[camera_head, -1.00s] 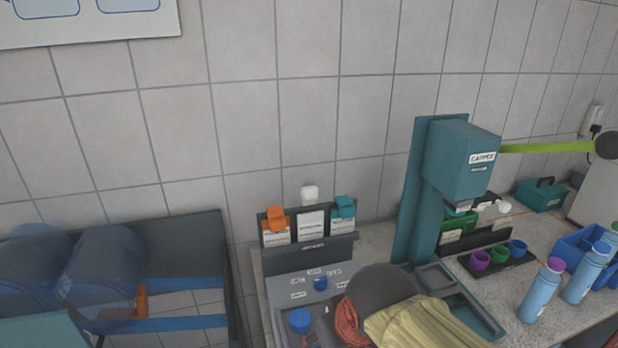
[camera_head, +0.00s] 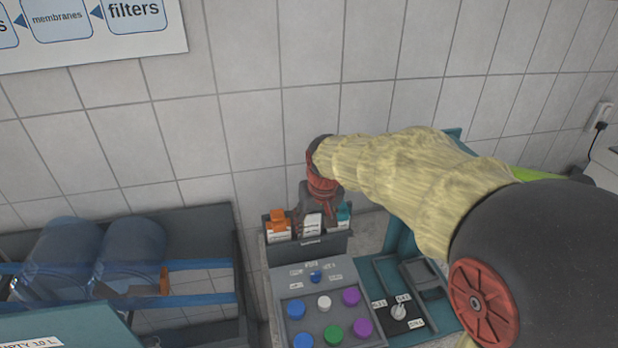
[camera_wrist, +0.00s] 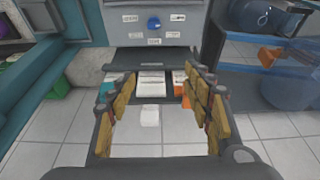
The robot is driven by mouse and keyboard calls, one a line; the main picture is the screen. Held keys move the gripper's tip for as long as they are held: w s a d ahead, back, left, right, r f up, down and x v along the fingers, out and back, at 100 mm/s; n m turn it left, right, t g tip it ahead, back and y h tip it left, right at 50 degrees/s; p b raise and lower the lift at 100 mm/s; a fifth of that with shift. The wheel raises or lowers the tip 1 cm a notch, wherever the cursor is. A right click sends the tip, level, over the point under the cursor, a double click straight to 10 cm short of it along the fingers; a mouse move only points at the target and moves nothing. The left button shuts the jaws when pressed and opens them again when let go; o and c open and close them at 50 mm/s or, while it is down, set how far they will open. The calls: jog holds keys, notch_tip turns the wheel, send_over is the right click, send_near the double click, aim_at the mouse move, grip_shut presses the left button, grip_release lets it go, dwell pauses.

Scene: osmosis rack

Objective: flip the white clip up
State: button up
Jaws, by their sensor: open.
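The white clip (camera_wrist: 150,116) shows in the wrist view as a small pale block past the edge of the card holder. It is in line with the middle white card (camera_wrist: 150,84). In the head view my gripper hides the clip. My gripper (camera_wrist: 160,72) is open, its two yellow-padded fingers spread either side of the middle card, with nothing between them that I can see held. In the head view my gripper (camera_head: 312,205) is over the middle of the dark card holder (camera_head: 318,247). Whether it touches anything I cannot tell.
An orange clip (camera_head: 278,215) and a teal clip (camera_head: 344,212) flank the middle card closely. A grey panel (camera_head: 281,285) with coloured buttons lies in front. The tiled wall is close behind.

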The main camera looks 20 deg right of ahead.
jog(key=w+d+r+p, duration=0.2)
jog(key=w, duration=0.4)
jog(key=w+d+r+p, duration=0.2)
jog(key=w+d+p, duration=0.1)
jog(key=w, duration=0.3)
jog(key=shift+m+t, duration=0.3)
jog(key=shift+t, duration=0.1)
jog(key=x, duration=0.8)
jog(key=shift+f, duration=0.15)
jog(key=c, duration=0.4)
jog(key=c, duration=0.7)
jog(key=shift+c, duration=0.3)
